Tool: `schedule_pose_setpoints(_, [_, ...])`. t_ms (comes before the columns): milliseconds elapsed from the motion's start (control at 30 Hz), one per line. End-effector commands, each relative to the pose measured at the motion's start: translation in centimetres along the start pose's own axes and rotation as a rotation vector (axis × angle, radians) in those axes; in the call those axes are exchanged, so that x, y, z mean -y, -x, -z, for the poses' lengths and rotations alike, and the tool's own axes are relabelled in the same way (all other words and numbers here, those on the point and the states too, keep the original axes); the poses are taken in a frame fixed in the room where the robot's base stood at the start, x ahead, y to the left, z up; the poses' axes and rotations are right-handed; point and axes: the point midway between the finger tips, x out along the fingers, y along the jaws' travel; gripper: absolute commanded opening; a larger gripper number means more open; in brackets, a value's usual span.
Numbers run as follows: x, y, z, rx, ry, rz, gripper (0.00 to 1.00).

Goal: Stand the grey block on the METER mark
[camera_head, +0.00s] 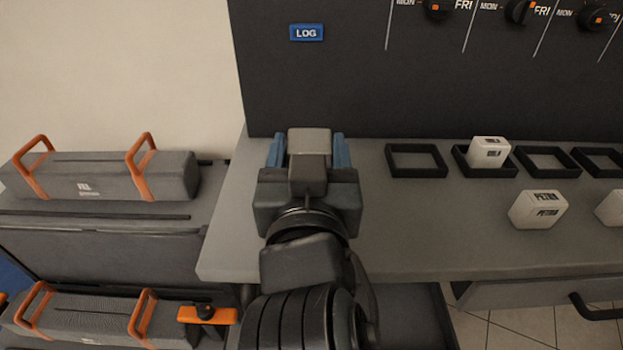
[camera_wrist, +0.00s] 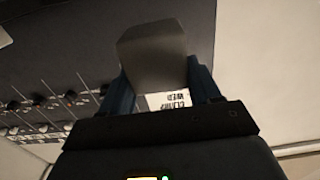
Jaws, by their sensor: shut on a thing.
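My gripper (camera_head: 308,152) is shut on a grey block (camera_head: 310,139), with a blue finger on each side of it. It is over the left part of the desk, in front of the dark panel. In the wrist view the block (camera_wrist: 155,58) sticks out between the fingers of my gripper (camera_wrist: 163,88). A white label reading CLAMP and WED (camera_wrist: 178,99) shows partly behind the block, and I cannot tell what it is on. I see no METER mark in either view. A blue LOG sign (camera_head: 306,32) is on the panel.
Black square frames stand along the desk's back right; one frame (camera_head: 459,165) holds a white block (camera_head: 489,152). Another white block (camera_head: 538,210) lies in front. Grey cases with orange handles (camera_head: 110,176) are at the left.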

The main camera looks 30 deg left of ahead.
Motion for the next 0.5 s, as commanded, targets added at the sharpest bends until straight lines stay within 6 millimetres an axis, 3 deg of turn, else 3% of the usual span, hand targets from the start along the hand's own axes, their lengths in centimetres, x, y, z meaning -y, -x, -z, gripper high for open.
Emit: schedule_pose_setpoints(500, [0.1,-0.1,-5.4,0.002,0.002,0.002,0.29])
